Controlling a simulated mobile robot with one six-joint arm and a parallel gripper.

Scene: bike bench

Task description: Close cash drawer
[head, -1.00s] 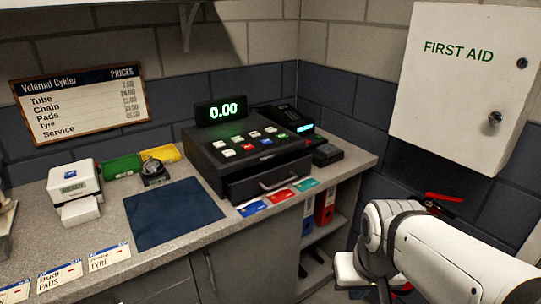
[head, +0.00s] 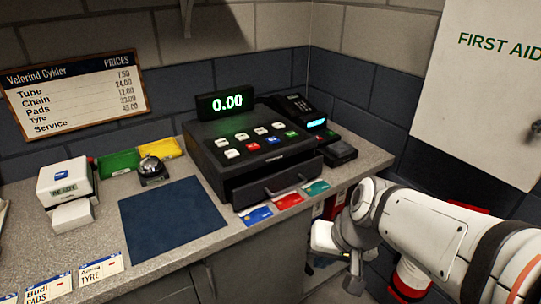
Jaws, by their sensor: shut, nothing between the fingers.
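The black cash register (head: 250,143) stands on the counter, with a green 0.00 on its display. Its cash drawer (head: 250,193) is below the keys, with a bar handle on its front. The drawer front appears to stick out a little beyond the register body; I cannot see inside it. My white arm reaches in from the right, and its wrist is low, in front of and to the right of the drawer, apart from it.
Several coloured cards (head: 288,201) lie on the counter edge before the drawer. A phone (head: 294,109) and a card terminal (head: 338,153) stand right of the register. A blue mat (head: 170,217) lies left. A first aid cabinet (head: 475,95) hangs at right.

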